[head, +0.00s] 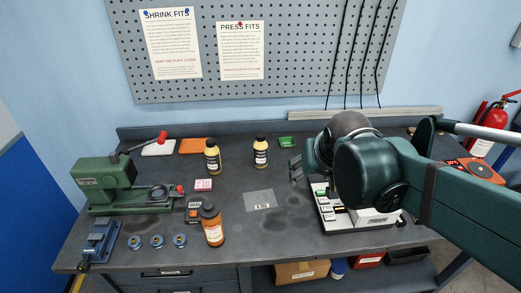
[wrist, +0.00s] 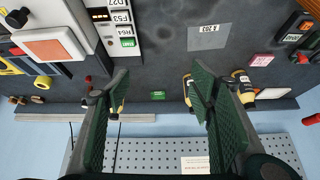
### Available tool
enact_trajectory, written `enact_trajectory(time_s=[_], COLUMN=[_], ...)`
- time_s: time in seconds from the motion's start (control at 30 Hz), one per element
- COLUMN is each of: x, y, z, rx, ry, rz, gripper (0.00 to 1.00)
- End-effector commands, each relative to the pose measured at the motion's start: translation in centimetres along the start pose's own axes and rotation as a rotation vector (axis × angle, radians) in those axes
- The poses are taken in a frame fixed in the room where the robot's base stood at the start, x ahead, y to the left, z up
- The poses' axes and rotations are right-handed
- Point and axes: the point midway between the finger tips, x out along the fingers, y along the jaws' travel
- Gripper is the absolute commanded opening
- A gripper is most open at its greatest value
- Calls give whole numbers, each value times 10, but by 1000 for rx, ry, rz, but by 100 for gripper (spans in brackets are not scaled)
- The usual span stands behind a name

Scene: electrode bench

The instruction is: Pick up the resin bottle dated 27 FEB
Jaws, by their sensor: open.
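Two dark bottles with yellowish labels stand upright at the back of the bench in the head view, a left one (head: 212,157) and a middle one (head: 260,152). In the wrist view, the left bottle (wrist: 243,86) shows beyond the right finger, and the middle one (wrist: 187,88) is partly hidden by that finger. My gripper (wrist: 160,84) is open and empty, apart from the bottles; it shows partly in the head view (head: 296,168).
A green press (head: 105,180) and blue vise (head: 100,242) stand at left. A pink box (head: 204,185), a dark device (head: 194,212) and a clear labelled sheet (head: 259,200) lie mid-bench. A small green tray (head: 287,142) sits behind. A white-topped unit (head: 375,217) stands under my arm.

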Motion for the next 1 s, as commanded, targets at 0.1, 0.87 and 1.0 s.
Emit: enact_trajectory(time_s=[0.1,0.87,1.0], x=[3,61,76], y=[-6,-49,-58], z=[-22,-128,-145], rx=[4,51,60], ry=[-8,-64,-73], rz=[3,27,33], gripper=[54,54,54])
